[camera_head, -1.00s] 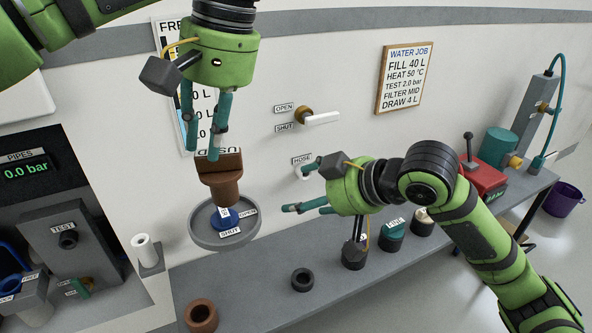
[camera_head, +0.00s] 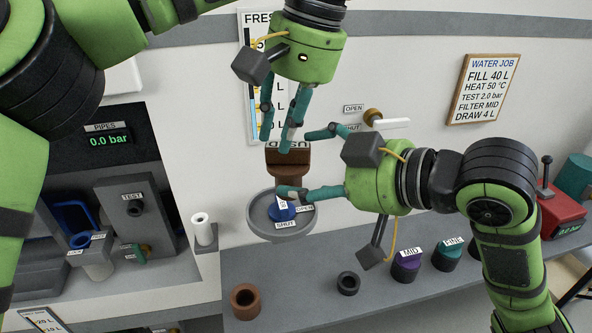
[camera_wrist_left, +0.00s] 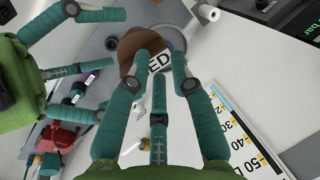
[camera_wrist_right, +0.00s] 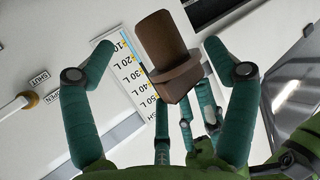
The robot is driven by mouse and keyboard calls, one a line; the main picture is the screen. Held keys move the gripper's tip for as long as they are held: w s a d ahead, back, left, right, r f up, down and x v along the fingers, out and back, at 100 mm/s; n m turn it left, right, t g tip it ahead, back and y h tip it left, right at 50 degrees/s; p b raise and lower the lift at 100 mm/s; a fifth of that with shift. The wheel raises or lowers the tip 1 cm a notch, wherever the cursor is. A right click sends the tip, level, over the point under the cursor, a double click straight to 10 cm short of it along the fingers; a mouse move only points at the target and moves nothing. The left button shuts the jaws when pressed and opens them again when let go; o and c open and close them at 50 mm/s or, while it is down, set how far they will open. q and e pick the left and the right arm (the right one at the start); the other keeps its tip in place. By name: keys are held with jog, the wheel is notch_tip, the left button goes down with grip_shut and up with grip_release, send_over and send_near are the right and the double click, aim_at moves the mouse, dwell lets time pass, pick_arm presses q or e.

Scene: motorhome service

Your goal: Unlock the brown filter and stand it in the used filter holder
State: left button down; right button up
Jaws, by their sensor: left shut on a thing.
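The brown filter (camera_head: 288,158) is held by its wide top in my left gripper (camera_head: 277,146), just above the grey round dish (camera_head: 255,226). Part of a "USED" label shows at its top. A blue hub (camera_head: 284,213) with a white pointer sits in the dish, beside OPEN and SHUT labels. My right gripper (camera_head: 298,163) is open, its fingers reaching to either side of the filter. In the right wrist view the filter (camera_wrist_right: 164,45) lies between those fingers; I cannot tell whether they touch it. A brown ring-shaped holder (camera_head: 245,301) stands on the bench, its top open and empty.
A black ring (camera_head: 348,283) stands right of the brown one on the grey bench (camera_head: 300,300). Filters labelled MID (camera_head: 406,265) and FINE (camera_head: 447,255) stand farther right. A white cylinder (camera_head: 203,231) stands at left. A white-handled valve (camera_head: 388,122) is on the wall.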

aim_at(293, 173)
pick_arm(q)
jog(key=shift+d, duration=0.1)
pick_arm(e)
jog(key=shift+x, duration=2.05)
jog(key=shift+f, duration=0.15)
pick_arm(q)
jog(key=shift+r, duration=0.1)
pick_arm(e)
jog(key=c, duration=1.1)
pick_arm(q)
jog(key=c, duration=1)
grip_release()
pick_arm(e)
jog(key=shift+c, duration=0.2)
